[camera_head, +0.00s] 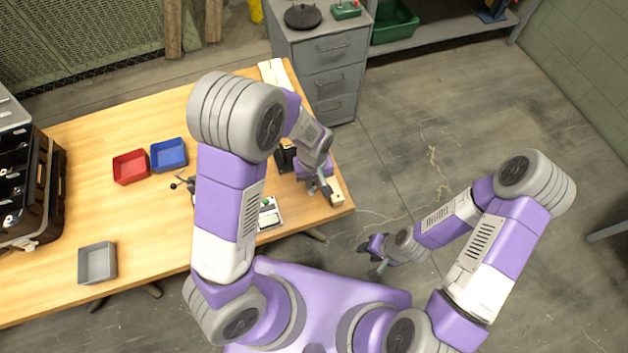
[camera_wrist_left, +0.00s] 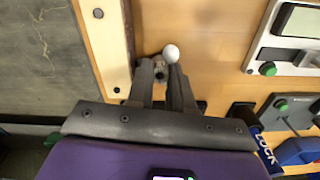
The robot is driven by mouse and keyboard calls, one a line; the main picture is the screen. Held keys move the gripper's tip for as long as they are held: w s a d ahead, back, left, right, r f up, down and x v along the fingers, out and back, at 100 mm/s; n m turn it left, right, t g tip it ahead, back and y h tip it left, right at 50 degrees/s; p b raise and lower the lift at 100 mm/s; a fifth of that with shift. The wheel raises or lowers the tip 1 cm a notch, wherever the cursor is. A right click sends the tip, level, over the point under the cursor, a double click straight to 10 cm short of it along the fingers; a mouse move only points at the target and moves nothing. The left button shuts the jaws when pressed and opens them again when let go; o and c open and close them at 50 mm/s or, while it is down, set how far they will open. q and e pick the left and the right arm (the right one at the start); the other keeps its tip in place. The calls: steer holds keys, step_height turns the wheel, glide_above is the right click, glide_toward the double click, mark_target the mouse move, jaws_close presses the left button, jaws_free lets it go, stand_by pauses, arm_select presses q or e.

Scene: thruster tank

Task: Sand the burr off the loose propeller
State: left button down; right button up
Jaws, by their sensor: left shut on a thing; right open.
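My left gripper (camera_head: 324,190) is over the right end of the wooden table. In the left wrist view its fingers (camera_wrist_left: 165,80) are shut on a small grey metallic thing (camera_wrist_left: 157,69) with a pale round end (camera_wrist_left: 171,53). I cannot tell whether this is the loose propeller; most of it is hidden between the fingers. A dark thing with thin arms (camera_head: 183,183) stands on the table beside my left arm, partly hidden; it is too small to identify. No burr can be made out. My right gripper (camera_head: 375,257) is open and empty, off the table above the floor.
A pale strip with bolts (camera_wrist_left: 102,40) runs along the table edge beside my left gripper. A white-panelled device (camera_head: 268,213) with a green button sits nearby. Red (camera_head: 131,167), blue (camera_head: 169,155) and grey (camera_head: 97,262) bins stand left. A drawer cabinet (camera_head: 327,55) stands behind.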

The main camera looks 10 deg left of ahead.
arm_select(q)
steer(key=shift+s+d, duration=0.1)
steer(key=shift+s+d, duration=0.3)
steer(key=shift+s, duration=0.1)
steer(key=shift+s+d, duration=0.1)
steer(key=shift+s+d, duration=0.3)
steer(key=shift+s, duration=0.2)
steer(key=shift+s+d, duration=0.35)
steer(key=shift+s, duration=0.2)
steer(key=shift+w+a, duration=0.15)
steer(key=shift+w+a+p, duration=0.25)
steer(key=shift+w+p, duration=0.05)
steer(key=shift+w, duration=0.15)
